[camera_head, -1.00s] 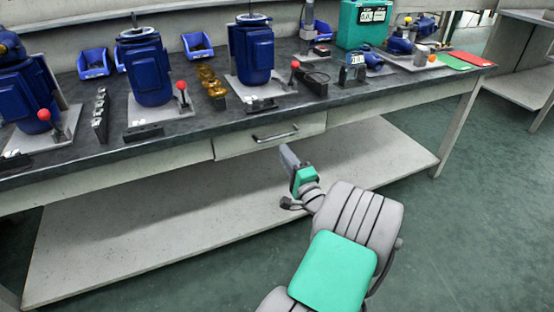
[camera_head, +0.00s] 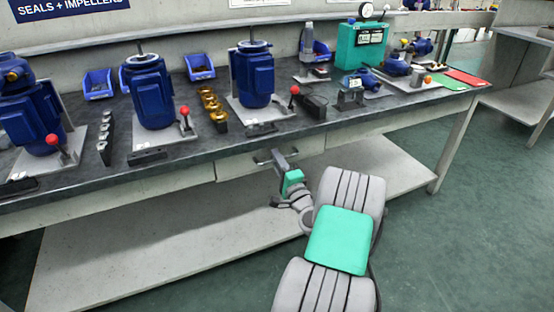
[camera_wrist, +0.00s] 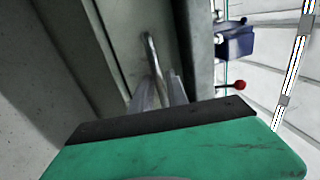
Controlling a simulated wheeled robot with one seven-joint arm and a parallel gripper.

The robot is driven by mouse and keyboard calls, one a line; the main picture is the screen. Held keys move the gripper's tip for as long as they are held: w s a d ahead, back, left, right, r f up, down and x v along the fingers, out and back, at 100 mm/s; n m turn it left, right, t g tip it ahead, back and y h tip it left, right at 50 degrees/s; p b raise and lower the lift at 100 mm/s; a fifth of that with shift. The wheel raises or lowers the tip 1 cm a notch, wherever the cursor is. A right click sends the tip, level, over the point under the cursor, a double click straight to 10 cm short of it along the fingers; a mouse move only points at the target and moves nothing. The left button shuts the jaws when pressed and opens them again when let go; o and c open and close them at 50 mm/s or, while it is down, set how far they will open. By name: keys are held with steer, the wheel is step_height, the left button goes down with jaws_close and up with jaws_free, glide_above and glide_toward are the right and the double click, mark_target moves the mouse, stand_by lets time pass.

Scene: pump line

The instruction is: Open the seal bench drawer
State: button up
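The seal bench drawer (camera_head: 236,170) is a pale grey front under the dark bench top, and it looks flush with the bench. Its metal bar handle (camera_head: 262,160) is partly hidden behind my gripper (camera_head: 277,156) in the head view. In the wrist view the handle (camera_wrist: 150,48) runs down from the drawer front (camera_wrist: 120,40) to between the two fingers of my gripper (camera_wrist: 164,85). The fingers look apart, one on each side of the bar. Contact with the bar cannot be made out.
The bench top (camera_head: 200,140) carries blue pumps (camera_head: 252,75), red-knobbed levers, brass parts (camera_head: 213,107) and a green case (camera_head: 360,45). A lower shelf (camera_head: 150,240) lies below the drawer. Green floor (camera_head: 470,230) is clear at right.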

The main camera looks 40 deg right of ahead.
jaws_close()
stand_by(1.3)
